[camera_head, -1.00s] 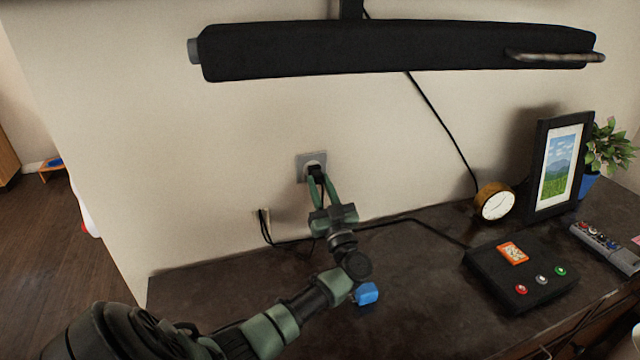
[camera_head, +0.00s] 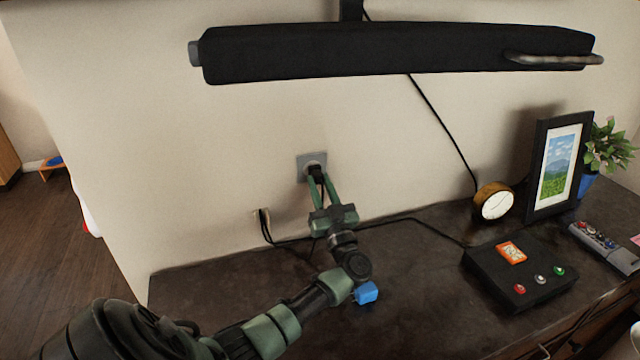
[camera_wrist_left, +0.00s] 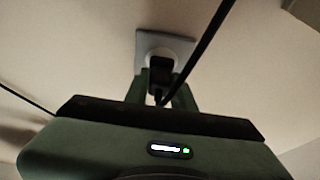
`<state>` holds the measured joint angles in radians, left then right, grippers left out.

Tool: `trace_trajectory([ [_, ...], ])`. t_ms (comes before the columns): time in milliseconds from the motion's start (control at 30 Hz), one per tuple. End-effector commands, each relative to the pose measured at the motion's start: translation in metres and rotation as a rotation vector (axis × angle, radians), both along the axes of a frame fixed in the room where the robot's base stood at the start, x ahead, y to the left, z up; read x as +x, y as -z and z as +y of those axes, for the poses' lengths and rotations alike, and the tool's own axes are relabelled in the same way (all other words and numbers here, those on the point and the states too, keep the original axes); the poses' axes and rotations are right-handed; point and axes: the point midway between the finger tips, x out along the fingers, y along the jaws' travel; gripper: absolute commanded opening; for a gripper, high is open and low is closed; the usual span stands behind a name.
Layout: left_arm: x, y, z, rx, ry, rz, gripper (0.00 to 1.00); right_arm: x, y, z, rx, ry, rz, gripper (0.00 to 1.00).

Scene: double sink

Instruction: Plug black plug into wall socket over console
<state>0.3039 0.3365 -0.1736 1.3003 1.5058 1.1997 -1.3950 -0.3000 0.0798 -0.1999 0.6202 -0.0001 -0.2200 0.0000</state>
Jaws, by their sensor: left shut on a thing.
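The grey wall socket (camera_head: 305,161) is on the wall above the console top (camera_head: 220,290). The black plug (camera_head: 316,171) is at the socket's face, with its cord hanging down between my fingers. My left gripper (camera_head: 316,178) is shut on the plug. In the left wrist view the plug (camera_wrist_left: 160,72) sits against the middle of the socket plate (camera_wrist_left: 178,45), between the green fingers of my left gripper (camera_wrist_left: 163,90). How deep the plug sits in the socket cannot be told. My right gripper is not in view.
A black console box (camera_head: 518,272) with coloured buttons, a gold clock (camera_head: 494,202), a framed picture (camera_head: 560,165) and a remote-like device (camera_head: 606,246) stand at the right. A blue block (camera_head: 366,292) is beside my left arm. A long black bar (camera_head: 400,52) hangs above on the wall.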

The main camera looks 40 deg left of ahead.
Motion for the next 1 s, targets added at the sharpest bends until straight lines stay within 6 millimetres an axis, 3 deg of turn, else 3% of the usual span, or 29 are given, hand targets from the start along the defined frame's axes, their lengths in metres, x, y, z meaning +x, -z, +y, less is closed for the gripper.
trace_trajectory([
  [1000, 0.005, 0.0, 0.011, 0.0, -0.001, -0.002, 0.0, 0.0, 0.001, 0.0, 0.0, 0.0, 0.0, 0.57],
])
